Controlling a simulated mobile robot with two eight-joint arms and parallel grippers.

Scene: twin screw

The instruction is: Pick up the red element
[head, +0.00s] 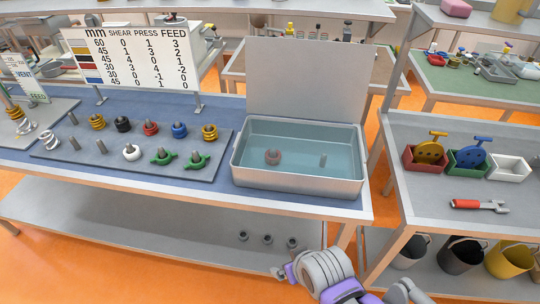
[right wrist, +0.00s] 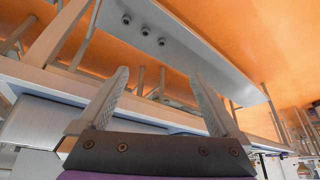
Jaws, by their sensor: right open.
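A red element (head: 150,129) sits on a peg of the grey peg board (head: 75,162) on the blue-topped bench, between a black element (head: 122,125) and a blue element (head: 180,131). My right gripper (head: 280,273) is low at the bottom of the head view, in front of the bench and apart from both. In the right wrist view its fingers (right wrist: 160,73) are spread and empty. My left gripper is not in view.
Yellow, white and green elements share the board, with several bare pegs. The tray's raised lid (head: 308,80) stands behind it. A number chart (head: 132,58) stands at the back. The bench's front edge (head: 200,192) lies between my right gripper and the board. Three small dark fittings (head: 267,239) are on the lower shelf.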

